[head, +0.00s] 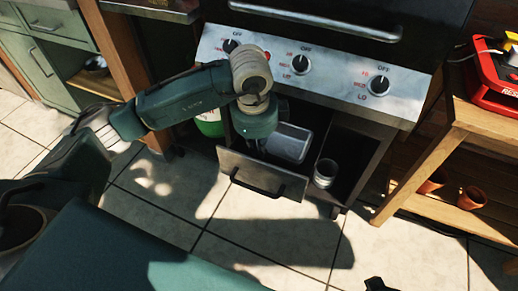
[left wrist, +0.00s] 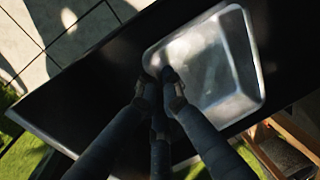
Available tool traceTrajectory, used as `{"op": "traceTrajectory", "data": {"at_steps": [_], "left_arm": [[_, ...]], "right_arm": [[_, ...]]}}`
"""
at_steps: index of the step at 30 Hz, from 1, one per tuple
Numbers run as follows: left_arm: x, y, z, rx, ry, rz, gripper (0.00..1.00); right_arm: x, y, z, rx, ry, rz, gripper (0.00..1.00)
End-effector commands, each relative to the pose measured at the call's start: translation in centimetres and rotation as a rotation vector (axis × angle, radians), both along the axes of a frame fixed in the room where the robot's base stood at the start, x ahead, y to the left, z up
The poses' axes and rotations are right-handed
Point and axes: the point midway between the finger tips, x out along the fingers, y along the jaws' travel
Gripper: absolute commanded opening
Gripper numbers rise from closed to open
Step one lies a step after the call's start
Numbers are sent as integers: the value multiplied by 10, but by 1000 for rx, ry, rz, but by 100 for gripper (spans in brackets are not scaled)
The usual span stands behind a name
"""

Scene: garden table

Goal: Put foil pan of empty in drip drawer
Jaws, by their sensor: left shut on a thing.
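The foil pan (head: 287,143) is a shiny, shallow rectangular pan, and it looks empty. In the left wrist view the pan (left wrist: 218,65) lies over the dark inside of the drip drawer (left wrist: 60,100). The drawer (head: 262,178) is pulled out under the grill and has a dark bar handle. My left gripper (left wrist: 161,82) is shut on the pan's near rim. In the head view my wrist hides most of its fingers. I cannot tell whether the pan's bottom touches the drawer. A small dark tip at the bottom edge of the head view may be my right gripper (head: 378,285).
The grill's knob panel (head: 310,68) overhangs the drawer. A green gas bottle (head: 210,124) stands left of it, and a light cylindrical can (head: 325,172) is in the cabinet at right. A wooden shelf (head: 470,170) with small pots stands farther right. Tiled floor in front is clear.

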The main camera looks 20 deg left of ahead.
Motion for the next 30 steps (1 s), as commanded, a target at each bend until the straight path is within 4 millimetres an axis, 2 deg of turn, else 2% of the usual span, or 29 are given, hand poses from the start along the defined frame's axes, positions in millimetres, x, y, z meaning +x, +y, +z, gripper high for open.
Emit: {"op": "traceTrajectory", "data": {"at_steps": [14, 15, 17, 28, 30], "left_arm": [[0, 0, -3, 0, -1, 0, 0], [0, 0, -3, 0, -1, 0, 13], [0, 0, -3, 0, -1, 0, 24], [0, 0, 0, 0, -1, 0, 24], [0, 0, 7, -1, -4, 0, 24]], "right_arm": [[0, 0, 6, 0, -5, -1, 25], [0, 0, 8, 0, -6, -1, 25], [0, 0, 8, 0, -6, -1, 25], [1, 0, 9, 1, -9, -1, 25], [0, 0, -1, -1, 3, 1, 25]]}}
